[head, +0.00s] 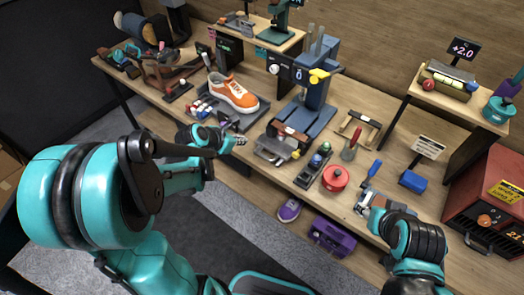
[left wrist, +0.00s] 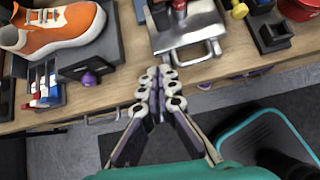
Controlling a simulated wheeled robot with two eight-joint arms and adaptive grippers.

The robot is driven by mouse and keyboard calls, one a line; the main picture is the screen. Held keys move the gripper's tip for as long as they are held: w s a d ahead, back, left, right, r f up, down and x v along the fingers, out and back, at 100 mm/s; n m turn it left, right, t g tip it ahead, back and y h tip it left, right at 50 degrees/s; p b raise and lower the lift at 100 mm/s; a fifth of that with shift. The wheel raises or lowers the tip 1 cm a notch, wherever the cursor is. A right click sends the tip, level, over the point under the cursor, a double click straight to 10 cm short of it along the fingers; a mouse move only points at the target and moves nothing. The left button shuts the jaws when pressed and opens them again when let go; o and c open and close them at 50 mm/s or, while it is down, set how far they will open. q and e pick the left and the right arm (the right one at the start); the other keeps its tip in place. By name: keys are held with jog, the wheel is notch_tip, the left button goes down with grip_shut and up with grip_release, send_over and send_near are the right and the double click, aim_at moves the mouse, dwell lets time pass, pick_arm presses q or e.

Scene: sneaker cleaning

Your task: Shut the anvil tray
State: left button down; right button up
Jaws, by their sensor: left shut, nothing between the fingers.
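A silver metal tray with a front handle, which looks like the anvil tray (head: 272,150), sticks out toward me at the table's front edge, below the blue press (head: 314,92). In the left wrist view the tray (left wrist: 188,32) and its handle (left wrist: 190,55) lie just beyond my fingertips. My left gripper (head: 240,142) is shut and empty, a little left of the tray; it also shows in the left wrist view (left wrist: 157,75), apart from the handle. My right gripper (head: 369,205) is by the table's front right; its fingers are too unclear to read.
An orange sneaker (head: 234,94) stands on a dark stand left of the tray. A red round tin (head: 335,178) and a dark rack of small bottles (head: 312,170) are to its right. A red machine (head: 490,205) stands far right. Purple items lie below the table edge.

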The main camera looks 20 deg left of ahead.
pick_arm(q)
jog(key=n+b, duration=0.1)
jog(key=b, duration=0.3)
send_near(265, 135)
notch_tip(265, 135, down, 4)
jog(key=shift+f, duration=0.15)
jog(key=shift+w+d, duration=0.2)
jog(key=shift+w, duration=0.4)
jog(key=shift+w+d, duration=0.25)
jog(key=shift+w, duration=0.3)
jog(key=shift+w+d, duration=0.25)
jog(key=shift+w, duration=0.45)
